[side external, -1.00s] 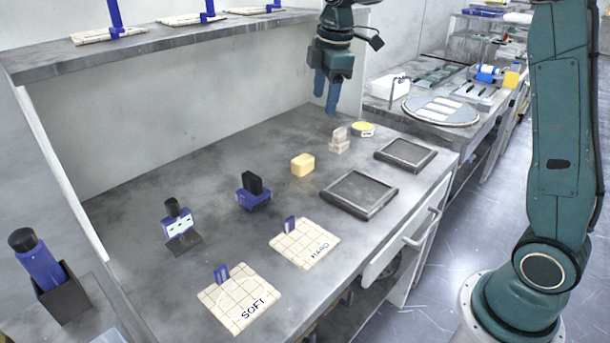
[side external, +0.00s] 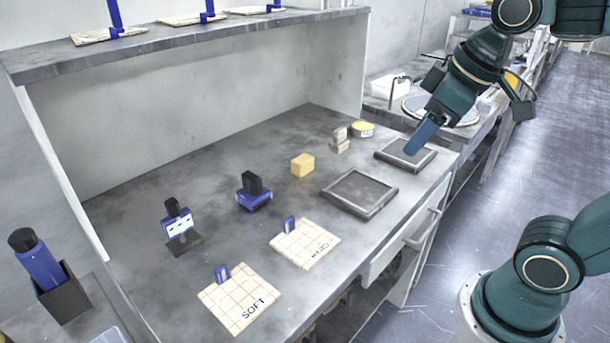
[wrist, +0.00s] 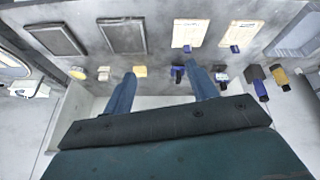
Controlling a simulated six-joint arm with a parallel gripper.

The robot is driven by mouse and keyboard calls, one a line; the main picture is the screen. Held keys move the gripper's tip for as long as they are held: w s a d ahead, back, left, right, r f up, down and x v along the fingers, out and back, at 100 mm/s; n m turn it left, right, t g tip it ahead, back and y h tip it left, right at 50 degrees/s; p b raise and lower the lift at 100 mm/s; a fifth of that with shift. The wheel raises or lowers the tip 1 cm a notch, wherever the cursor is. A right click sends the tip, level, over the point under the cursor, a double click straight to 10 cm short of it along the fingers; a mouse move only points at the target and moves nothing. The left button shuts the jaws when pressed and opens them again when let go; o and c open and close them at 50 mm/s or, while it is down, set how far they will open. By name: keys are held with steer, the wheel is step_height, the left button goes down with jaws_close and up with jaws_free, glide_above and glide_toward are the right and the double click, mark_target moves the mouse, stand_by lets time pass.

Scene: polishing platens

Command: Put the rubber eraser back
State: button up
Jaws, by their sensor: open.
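I cannot tell for certain which thing is the rubber eraser. A pale yellow block (side external: 303,164) lies on the bench, and it also shows in the wrist view (wrist: 140,71). Behind it is a small stack of pale grey-beige blocks (side external: 340,140), seen left of the yellow block in the wrist view (wrist: 103,73).
A larger dark tray (side external: 360,192), a round yellow tin (side external: 363,129), a blue-and-black holder (side external: 254,192) and tiled pads marked HARD (side external: 306,243) and SOFT (side external: 238,298) stand on the bench. A shelf (side external: 200,50) runs along the back. The left rear bench surface is clear.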

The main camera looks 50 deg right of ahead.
steer(key=s+f, duration=0.1)
steer(key=s+f+m, duration=0.1)
steer(key=s, duration=0.1)
steer(key=s+f+m, duration=0.1)
steer(key=s, duration=0.1)
steer(key=shift+a+t, duration=0.3)
steer(key=shift+t, duration=0.1)
